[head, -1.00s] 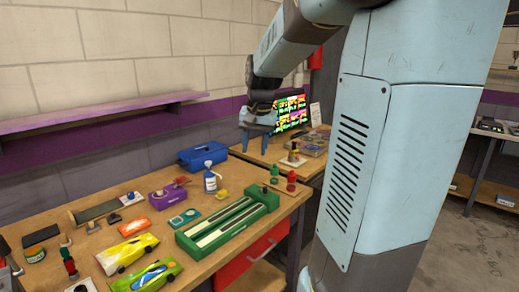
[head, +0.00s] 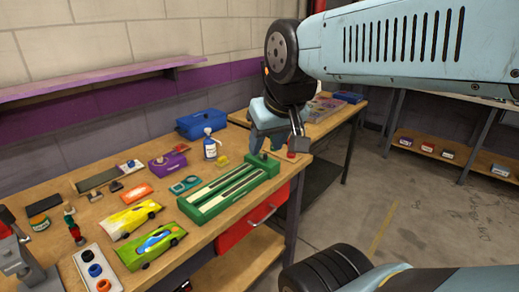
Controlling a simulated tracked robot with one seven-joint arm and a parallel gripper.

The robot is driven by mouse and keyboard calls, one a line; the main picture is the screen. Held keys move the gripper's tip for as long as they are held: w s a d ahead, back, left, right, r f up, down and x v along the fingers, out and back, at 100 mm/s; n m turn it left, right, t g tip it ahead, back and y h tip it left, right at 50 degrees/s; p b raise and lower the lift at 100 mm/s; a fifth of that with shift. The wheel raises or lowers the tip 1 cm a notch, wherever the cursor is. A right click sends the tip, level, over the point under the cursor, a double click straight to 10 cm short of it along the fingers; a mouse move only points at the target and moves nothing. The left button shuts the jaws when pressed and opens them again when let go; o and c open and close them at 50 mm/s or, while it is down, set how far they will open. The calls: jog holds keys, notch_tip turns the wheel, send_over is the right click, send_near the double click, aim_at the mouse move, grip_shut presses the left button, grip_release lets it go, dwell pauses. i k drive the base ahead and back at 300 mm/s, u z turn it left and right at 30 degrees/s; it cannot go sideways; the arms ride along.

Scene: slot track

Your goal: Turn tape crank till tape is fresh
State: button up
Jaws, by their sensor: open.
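A long green unit (head: 208,207) with two pale strips set in dark lanes lies on the wooden bench. Its raised end block (head: 263,166) is at the right, near the bench corner. A small dark knob shows by that block, partly behind my gripper; I cannot tell for certain that it is the tape crank. My gripper (head: 279,150) points down over this end of the bench, with its fingers apart and nothing visible between them. I cannot tell whether a finger touches the block. How worn the strips are is too small to judge.
A small red item (head: 291,155) stands beside my gripper, partly hidden. A white pump bottle (head: 210,147), blue toolbox (head: 202,124) and purple box (head: 168,162) stand behind the green unit. Yellow (head: 131,219) and green (head: 148,250) cars lie at front left. Open floor lies right.

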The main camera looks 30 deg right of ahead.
aim_at(264, 157)
jog(key=z, duration=1.2)
jog(key=k, duration=0.75)
jog(key=u, duration=0.85)
jog(key=i, duration=1)
